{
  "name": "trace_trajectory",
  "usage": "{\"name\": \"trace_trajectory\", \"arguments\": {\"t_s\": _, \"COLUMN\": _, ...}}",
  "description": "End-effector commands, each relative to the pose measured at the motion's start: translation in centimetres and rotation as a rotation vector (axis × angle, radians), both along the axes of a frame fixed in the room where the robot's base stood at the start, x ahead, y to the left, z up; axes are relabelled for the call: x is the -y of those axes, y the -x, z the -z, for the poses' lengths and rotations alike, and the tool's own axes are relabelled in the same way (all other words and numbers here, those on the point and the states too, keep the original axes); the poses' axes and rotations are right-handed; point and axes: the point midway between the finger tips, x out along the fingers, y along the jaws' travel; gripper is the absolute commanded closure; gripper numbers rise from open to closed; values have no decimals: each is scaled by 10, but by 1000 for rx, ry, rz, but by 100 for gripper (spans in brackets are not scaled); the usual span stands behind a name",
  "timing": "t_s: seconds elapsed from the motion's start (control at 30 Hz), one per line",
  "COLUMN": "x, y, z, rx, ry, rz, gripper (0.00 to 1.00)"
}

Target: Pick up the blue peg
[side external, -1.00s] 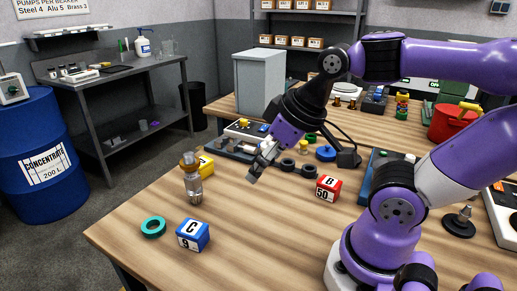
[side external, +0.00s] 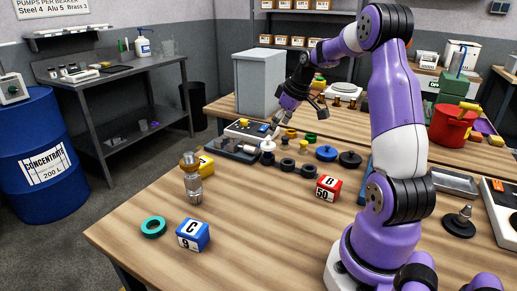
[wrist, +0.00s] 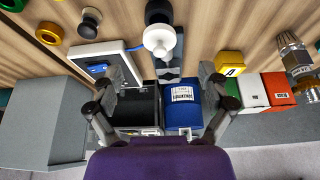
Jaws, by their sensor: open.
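A round blue piece with a small knob on top (side external: 326,153) stands on the wooden table in the side view; I cannot tell for certain that it is the peg. My gripper (side external: 297,114) is open and empty, above the table behind and to the left of that piece. In the wrist view my gripper (wrist: 158,85) has its fingers spread wide, with nothing between the tips. A small blue part (wrist: 97,68) lies on a white-framed device left of the fingers there. The round blue piece cannot be made out in the wrist view.
A white knobbed piece (side external: 268,146) and a black one (side external: 350,159) stand nearby. A grey cabinet (side external: 258,82) rises close to the gripper. A red block (side external: 328,188) and blue block (side external: 193,235) sit in front. The front table area between them is mostly clear.

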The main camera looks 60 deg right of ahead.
Motion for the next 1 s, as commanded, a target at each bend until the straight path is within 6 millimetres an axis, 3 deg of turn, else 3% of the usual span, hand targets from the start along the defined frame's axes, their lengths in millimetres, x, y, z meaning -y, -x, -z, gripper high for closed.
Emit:
{"name": "trace_trajectory", "arguments": {"t_s": 0.1, "x": -1, "y": -8, "z": 20, "rx": -3, "ry": -3, "rz": -2, "gripper": 11}}
{"name": "trace_trajectory", "arguments": {"t_s": 0.37, "x": 0, "y": -18, "z": 44, "rx": -3, "ry": -2, "rz": -1, "gripper": 11}}
{"name": "trace_trajectory", "arguments": {"t_s": 0.6, "x": 2, "y": -32, "z": 78, "rx": -3, "ry": -1, "rz": 0, "gripper": 11}}
{"name": "trace_trajectory", "arguments": {"t_s": 0.9, "x": 3, "y": -35, "z": 83, "rx": -1, "ry": 1, "rz": -1, "gripper": 11}}
{"name": "trace_trajectory", "arguments": {"t_s": 0.97, "x": 3, "y": -35, "z": 83, "rx": -1, "ry": 0, "rz": 0, "gripper": 41}}
{"name": "trace_trajectory", "arguments": {"t_s": 1.0, "x": 3, "y": -35, "z": 83, "rx": -1, "ry": 0, "rz": 0, "gripper": 61}}
